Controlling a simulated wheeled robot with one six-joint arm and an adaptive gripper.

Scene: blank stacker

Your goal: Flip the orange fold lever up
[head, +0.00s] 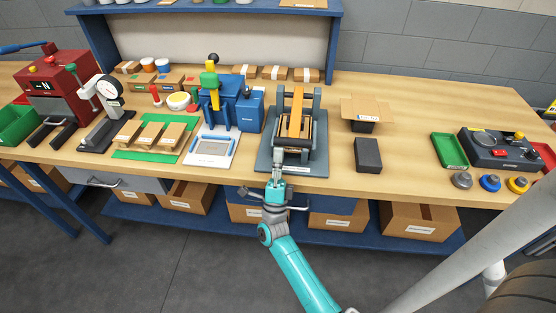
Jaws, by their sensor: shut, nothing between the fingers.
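The orange fold lever (296,113) is a flat bar on the grey blank stacker (262,155), between its dark side posts. It runs lengthwise over the stacker's bed, from the back bar toward the front; its exact tilt is hard to tell from here. A brown blank lies under and around its front end. My gripper (277,174) is shut and empty, just in front of the stacker's near edge, low and a little left of the lever's line. It appears apart from the lever. Whether it touches the stacker's base plate cannot be told.
A black block (367,155) and an open carton (366,112) stand right of the stacker. A blue machine (221,105) stands close on its left. The wooden table's (410,178) front edge is near my gripper. Bare tabletop lies right of the black block.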

